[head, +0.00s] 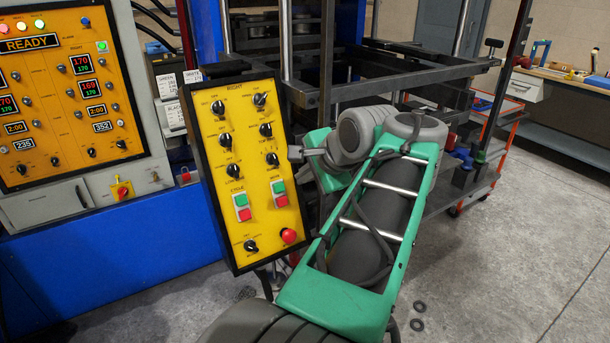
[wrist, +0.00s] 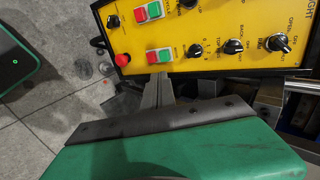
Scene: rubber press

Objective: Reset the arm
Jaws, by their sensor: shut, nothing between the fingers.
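My arm is bent in front of the press, with its green and grey links at the centre of the head view. My gripper (wrist: 159,88) is shut and empty in the wrist view. Its fingertips point at the lower edge of the yellow control panel (wrist: 190,25), just below a pair of green and red buttons (wrist: 159,55); I cannot tell whether they touch the panel. In the head view the gripper (head: 297,153) is small, beside the right edge of the same panel (head: 243,150), and partly hidden by my arm.
The dark press frame (head: 430,62) stands behind my arm. An orange cabinet panel (head: 68,90) reading READY is at left. A cart with an orange frame (head: 497,160) stands at right, before a workbench (head: 570,82). The grey floor (head: 520,260) at lower right is mostly clear.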

